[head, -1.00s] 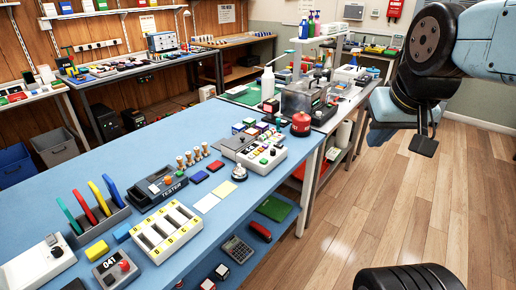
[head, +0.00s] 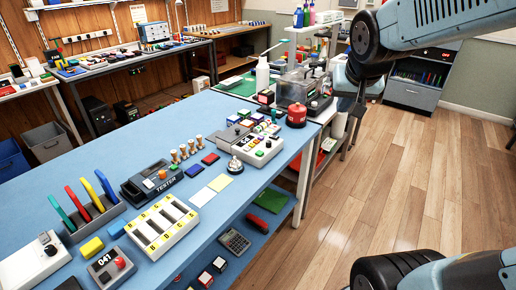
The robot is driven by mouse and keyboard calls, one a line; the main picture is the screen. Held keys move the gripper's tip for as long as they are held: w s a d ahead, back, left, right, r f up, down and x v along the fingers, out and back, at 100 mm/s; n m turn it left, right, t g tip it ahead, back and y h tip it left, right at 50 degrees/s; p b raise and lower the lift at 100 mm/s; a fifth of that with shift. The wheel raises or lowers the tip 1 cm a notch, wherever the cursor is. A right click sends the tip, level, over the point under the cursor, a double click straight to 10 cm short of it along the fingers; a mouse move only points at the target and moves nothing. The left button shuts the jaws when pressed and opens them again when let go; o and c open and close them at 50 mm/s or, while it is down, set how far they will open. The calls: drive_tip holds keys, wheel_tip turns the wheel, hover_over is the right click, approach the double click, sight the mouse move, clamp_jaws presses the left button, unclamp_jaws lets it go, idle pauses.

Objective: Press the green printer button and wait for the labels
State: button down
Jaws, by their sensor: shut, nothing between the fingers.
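A white device (head: 266,158) with several coloured buttons stands on the right part of the blue table; one of its buttons looks green (head: 259,153). I cannot tell for sure that this is the printer, and I see no label coming out. My gripper (head: 350,122) is at the end of my arm, right of the table's far right corner and seen over the floor side. It is small and dark here, shut and empty, apart from the white device and its buttons.
A silver bell (head: 234,167) stands close in front of the white device. A red canister (head: 296,115) is behind it, near the table edge. A tester (head: 153,182) and a white sorting tray (head: 163,228) lie to the left. Wooden floor (head: 385,190) is clear on the right.

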drive_tip(key=w+a+f+t+y, duration=0.1)
drive_tip(key=w+a+f, duration=0.2)
drive_tip(key=w, duration=0.3)
drive_tip(key=w+a+f, duration=0.3)
drive_tip(key=w+a, duration=0.1)
drive_tip(key=w, duration=0.2)
drive_tip(key=m+y, duration=0.2)
drive_tip(key=y, duration=0.2)
hover_over(261, 154)
wheel_tip(261, 154, down, 11)
drive_tip(key=shift+w, duration=0.2)
drive_tip(key=shift+f, duration=4.4)
drive_tip(key=shift+f, duration=0.15)
drive_tip(key=shift+s+f, duration=0.1)
drive_tip(key=shift+f, duration=0.1)
